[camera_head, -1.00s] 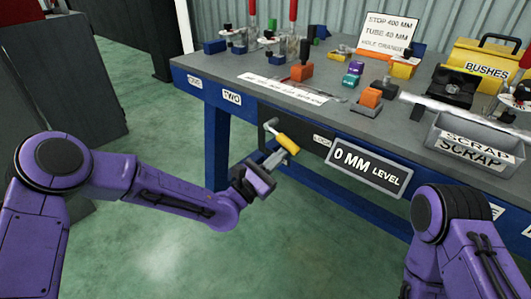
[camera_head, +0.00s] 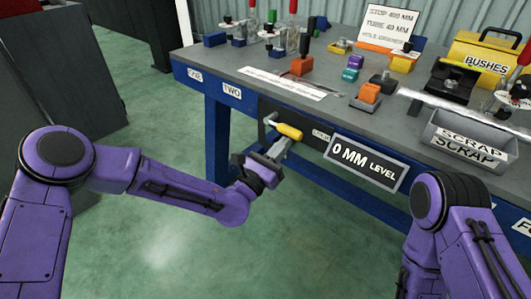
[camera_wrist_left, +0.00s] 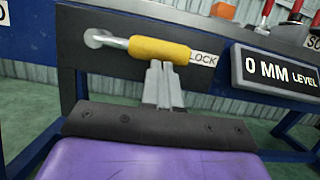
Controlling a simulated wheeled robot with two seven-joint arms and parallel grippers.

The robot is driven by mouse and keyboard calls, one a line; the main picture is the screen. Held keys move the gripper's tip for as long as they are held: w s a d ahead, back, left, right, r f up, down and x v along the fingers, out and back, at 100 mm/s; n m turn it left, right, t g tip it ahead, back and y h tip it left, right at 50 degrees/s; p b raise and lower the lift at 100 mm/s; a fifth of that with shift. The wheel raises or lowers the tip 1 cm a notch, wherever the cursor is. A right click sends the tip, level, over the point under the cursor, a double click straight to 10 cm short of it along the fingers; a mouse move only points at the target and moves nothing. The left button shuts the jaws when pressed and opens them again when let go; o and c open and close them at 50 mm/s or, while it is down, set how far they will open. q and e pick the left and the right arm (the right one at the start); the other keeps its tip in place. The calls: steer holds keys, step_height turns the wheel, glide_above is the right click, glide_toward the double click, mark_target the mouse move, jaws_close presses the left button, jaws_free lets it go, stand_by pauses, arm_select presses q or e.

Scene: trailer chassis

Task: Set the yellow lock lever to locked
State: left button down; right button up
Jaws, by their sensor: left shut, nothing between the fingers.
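The yellow lock lever (camera_head: 289,131) is on a dark plate on the front of the bench. In the left wrist view its yellow grip (camera_wrist_left: 160,49) lies almost level, running right from a metal rod and pivot, its end beside the LOCK label (camera_wrist_left: 203,59). My left gripper (camera_head: 279,149) is shut and empty. Its fingertips (camera_wrist_left: 163,70) are right under the yellow grip and appear to touch its underside. My right arm is at the lower right in the head view, but its gripper is out of view.
The 0 MM LEVEL sign (camera_head: 364,163) is on the bench front, right of the lever. The grey bench top (camera_head: 340,105) above holds a scrap bin (camera_head: 465,143), an orange block (camera_head: 369,93) and several other parts. Open floor lies in front of the bench.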

arm_select(q)
steer(key=s+a+f+m+g+y+b, duration=0.1)
steer(key=s+a+f+m+g+y, duration=0.4)
steer(key=s+f, duration=0.5)
steer(key=s+a+f+m+g+y+b, duration=0.1)
steer(key=s+a+f+m+g+y, duration=0.15)
steer(key=s+a+f+m, duration=0.8)
steer(key=s+a+f+m+g+y+b, duration=0.1)
steer(key=s+a+f+m+g+y, duration=0.3)
steer(key=f, duration=1)
steer(key=s+a+f+m+g+y, duration=0.3)
steer(key=s+a+y, duration=0.1)
steer(key=s+a, duration=0.85)
step_height(320, 180, up, 23)
steer(key=d+p, duration=0.2)
steer(key=p, duration=2.1)
steer(key=shift+s, duration=0.45)
